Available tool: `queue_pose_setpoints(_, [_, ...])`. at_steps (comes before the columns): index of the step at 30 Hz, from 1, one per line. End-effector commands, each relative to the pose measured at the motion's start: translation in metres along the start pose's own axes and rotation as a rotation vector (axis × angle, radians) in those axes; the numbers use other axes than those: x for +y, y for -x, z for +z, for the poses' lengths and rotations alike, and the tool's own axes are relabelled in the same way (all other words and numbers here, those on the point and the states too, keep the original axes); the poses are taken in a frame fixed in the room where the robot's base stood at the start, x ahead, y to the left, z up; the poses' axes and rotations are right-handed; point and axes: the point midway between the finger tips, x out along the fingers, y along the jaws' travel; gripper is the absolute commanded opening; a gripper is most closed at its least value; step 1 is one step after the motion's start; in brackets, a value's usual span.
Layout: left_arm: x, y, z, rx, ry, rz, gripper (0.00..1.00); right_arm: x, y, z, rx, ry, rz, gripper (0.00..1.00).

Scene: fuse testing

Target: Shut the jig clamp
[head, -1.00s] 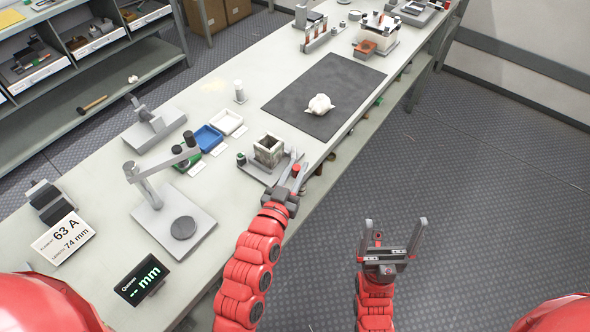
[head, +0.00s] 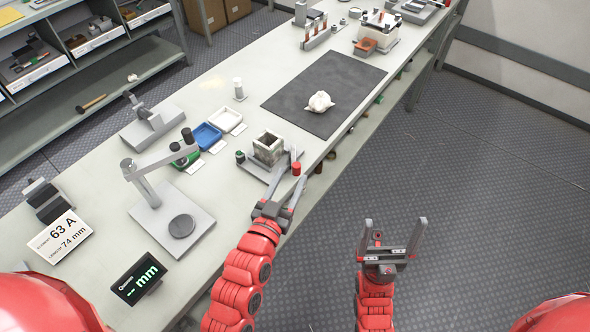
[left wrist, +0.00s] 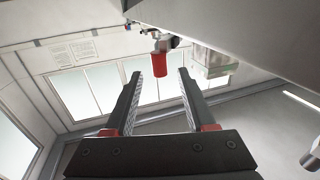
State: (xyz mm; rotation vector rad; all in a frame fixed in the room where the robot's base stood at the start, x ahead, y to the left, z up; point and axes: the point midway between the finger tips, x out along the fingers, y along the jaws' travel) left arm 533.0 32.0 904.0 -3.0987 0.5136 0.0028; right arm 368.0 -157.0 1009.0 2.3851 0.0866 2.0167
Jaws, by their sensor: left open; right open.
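The jig (head: 267,147) is an upright, open-topped grey block on a flat base at the bench's front edge. Its clamp has a red handle (head: 296,168) on the block's right side. In the left wrist view the red handle (left wrist: 159,64) hangs from a metal fitting, framed between the fingertips and seemingly just beyond them; the block (left wrist: 212,62) is to its right. My left gripper (head: 294,170) is open and empty, its fingers pointing at the handle. Contact cannot be told. My right gripper (head: 394,222) is open and empty over the floor, off the bench.
A dark mat (head: 345,80) with a white lumpy object (head: 320,102) lies behind the jig. Blue (head: 208,136) and white (head: 226,119) trays stand left of it. A measuring stand (head: 172,218) and a display (head: 139,278) are nearer, at the left.

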Motion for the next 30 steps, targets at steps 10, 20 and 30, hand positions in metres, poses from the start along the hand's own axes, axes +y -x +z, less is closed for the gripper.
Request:
queue_pose_setpoints(10, [0.000,0.075,-0.005,-0.006,0.000,-0.001,0.55,0.001,-0.022,-0.004,0.000,0.000,0.000,1.00])
queue_pose_setpoints(20, [-0.001,0.121,-0.001,0.000,-0.003,-0.002,0.55,0.002,-0.034,-0.006,0.000,0.000,0.000,1.00])
queue_pose_setpoints(30, [0.000,0.128,0.000,0.001,0.001,0.000,0.55,0.002,-0.035,-0.006,0.000,0.000,0.000,1.00])
